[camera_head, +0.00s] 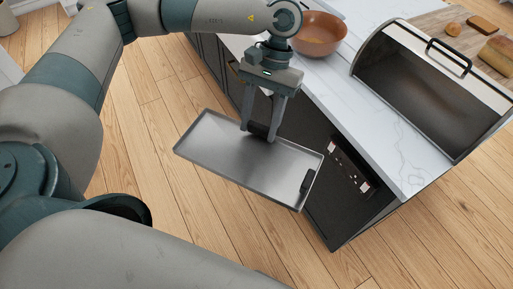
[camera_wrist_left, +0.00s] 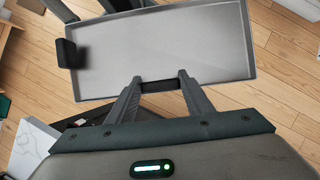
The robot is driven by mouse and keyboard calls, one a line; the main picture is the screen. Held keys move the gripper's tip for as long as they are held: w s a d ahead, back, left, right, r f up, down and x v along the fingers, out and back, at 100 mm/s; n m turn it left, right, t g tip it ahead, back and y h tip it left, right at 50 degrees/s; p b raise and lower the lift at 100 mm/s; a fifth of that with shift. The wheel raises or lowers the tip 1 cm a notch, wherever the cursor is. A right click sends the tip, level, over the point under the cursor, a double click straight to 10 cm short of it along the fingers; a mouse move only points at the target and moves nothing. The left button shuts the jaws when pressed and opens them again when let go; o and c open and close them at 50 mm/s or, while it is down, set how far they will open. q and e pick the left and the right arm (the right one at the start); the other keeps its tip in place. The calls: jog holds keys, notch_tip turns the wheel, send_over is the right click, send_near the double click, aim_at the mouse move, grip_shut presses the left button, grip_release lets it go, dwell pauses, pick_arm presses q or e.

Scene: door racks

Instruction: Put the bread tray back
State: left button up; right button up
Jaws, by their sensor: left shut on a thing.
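The bread tray (camera_head: 240,160) is a shallow grey metal rectangle with a low rim. A second black handle sits at the tray's right end. In the left wrist view the tray (camera_wrist_left: 160,50) spans the fingertips (camera_wrist_left: 158,86). My right gripper is not in view.
The white marble counter (camera_head: 375,140) runs along the right, above dark cabinets (camera_head: 345,205). A copper-coloured bowl (camera_head: 319,35) stands on it at the back. Bread loaves (camera_head: 497,53) lie on a wooden board (camera_head: 436,22) behind the box. Wooden floor is open around the tray.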

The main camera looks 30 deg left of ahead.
pick_arm(q)
jog(key=w+f+x, duration=0.1)
jog(key=w+x, duration=0.1)
jog(key=x, duration=1.2)
jog(key=shift+a, duration=0.1)
